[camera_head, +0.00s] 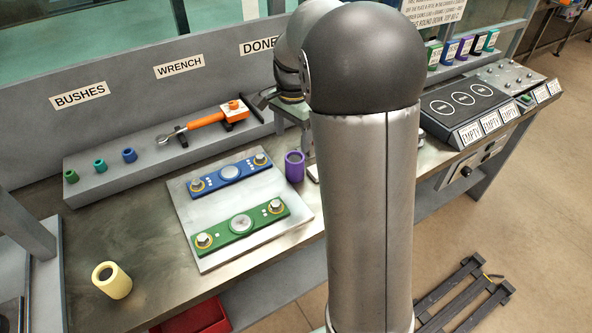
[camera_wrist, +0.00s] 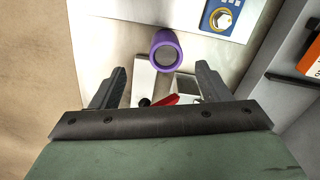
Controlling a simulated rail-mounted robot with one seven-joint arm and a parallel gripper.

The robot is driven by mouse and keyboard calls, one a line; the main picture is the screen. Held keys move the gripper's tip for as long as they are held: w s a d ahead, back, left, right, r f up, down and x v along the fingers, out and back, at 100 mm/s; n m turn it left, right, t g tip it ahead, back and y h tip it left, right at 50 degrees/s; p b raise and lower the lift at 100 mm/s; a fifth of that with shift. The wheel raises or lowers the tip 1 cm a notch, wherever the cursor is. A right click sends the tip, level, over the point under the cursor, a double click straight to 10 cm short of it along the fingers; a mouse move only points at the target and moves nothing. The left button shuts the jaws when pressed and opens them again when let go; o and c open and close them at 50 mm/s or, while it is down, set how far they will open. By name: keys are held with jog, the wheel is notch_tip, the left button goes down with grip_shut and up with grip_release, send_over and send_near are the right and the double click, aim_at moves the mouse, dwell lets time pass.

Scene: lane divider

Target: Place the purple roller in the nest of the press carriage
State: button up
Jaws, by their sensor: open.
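The purple roller (camera_head: 294,166) is a short hollow cylinder standing upright on the bench, just right of the pale plate. It also shows in the wrist view (camera_wrist: 154,55), ahead of my fingertips. My gripper (camera_wrist: 160,68) is open and empty, its two dark fingers spread, with the roller beyond the gap and not between them. In the head view my arm hides most of the gripper and the bench behind it. I cannot identify the press carriage or its nest for sure in either view.
The pale plate (camera_head: 181,200) carries a blue bar (camera_head: 208,182) and a green bar (camera_head: 220,238). A yellow roller (camera_head: 112,282) stands front left. An orange-handled wrench (camera_head: 205,121) and several bushes lie on the rear ledge. A red part (camera_wrist: 164,100) lies between pale blocks near my fingers.

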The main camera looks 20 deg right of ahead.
jog(key=s+a+n, duration=0.3)
jog(key=s, duration=0.4)
jog(key=s+a+r+n, duration=0.1)
jog(key=s+a+n, duration=0.2)
jog(key=s, duration=0.3)
jog(key=shift+s+n, duration=0.4)
jog(key=shift+n, duration=0.1)
jog(key=shift+o, duration=0.4)
jog(key=s+a+f+n, duration=0.1)
jog(key=s+n, duration=0.2)
jog(key=s, duration=0.3)
jog(key=s+a+f+n, duration=0.2)
jog(key=s+n, duration=0.1)
jog(key=s, duration=0.3)
jog(key=shift+f+n, duration=0.3)
